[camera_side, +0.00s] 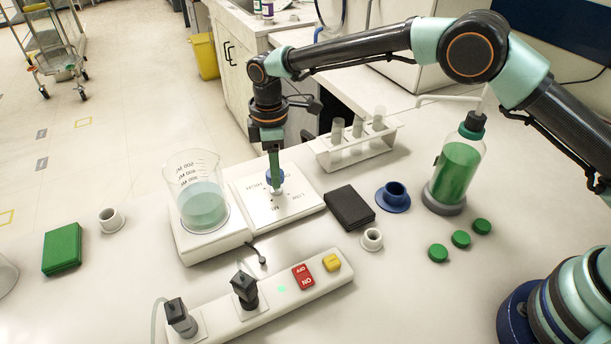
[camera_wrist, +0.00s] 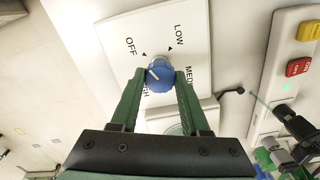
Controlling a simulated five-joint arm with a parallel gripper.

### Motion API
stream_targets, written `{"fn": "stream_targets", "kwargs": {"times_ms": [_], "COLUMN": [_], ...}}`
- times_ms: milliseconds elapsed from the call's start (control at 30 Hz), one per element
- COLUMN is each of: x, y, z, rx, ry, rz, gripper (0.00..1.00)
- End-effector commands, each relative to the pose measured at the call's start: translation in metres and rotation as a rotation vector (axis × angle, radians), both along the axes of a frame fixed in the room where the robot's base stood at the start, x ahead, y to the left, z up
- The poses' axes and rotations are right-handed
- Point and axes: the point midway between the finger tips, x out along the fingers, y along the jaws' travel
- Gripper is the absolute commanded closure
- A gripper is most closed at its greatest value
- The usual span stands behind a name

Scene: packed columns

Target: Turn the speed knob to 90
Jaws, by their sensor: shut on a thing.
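The speed knob (camera_wrist: 160,77) is blue with a pale pointer line, on a white control panel (camera_wrist: 196,22) marked OFF, LOW, MED and HIGH; I see no number 90. My gripper (camera_wrist: 161,82) is shut on the knob, with one green finger on each side. The pointer line looks slanted, but which mark it faces is hard to tell. In the side view my gripper (camera_side: 275,174) reaches down to the knob on the panel's flat white top (camera_side: 309,203). A beaker (camera_side: 203,205) of pale blue-green liquid stands on the unit's left part. The fingers partly hide the HIGH label.
A power strip (camera_side: 237,322) with red and yellow switches lies in front. A black block (camera_side: 349,207), a blue flanged cup (camera_side: 393,197) and a green bottle (camera_side: 456,172) stand to the right. A tube rack (camera_side: 356,150) stands behind. A green block (camera_side: 62,249) is far left.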

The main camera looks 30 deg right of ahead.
Motion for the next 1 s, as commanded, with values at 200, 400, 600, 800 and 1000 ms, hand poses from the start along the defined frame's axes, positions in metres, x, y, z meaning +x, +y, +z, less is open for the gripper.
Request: {"fn": "stream_targets", "kwargs": {"times_ms": [200, 400, 600, 800, 1000], "x": [0.0001, 0.0002, 0.0003, 0.0004, 0.0005], "y": [0.0006, 0.0008, 0.0009, 0.0009, 0.001], "z": [0.001, 0.0011, 0.0012, 0.0014, 0.0015], "rx": [0.0, 0.001, 0.001, 0.002, 0.002], "ry": [-0.001, -0.002, -0.002, -0.002, -0.002], "rz": [-0.206, -0.396, -0.586, -0.775, -0.952], "gripper": [1.0, 1.0, 1.0, 1.0, 1.0]}}
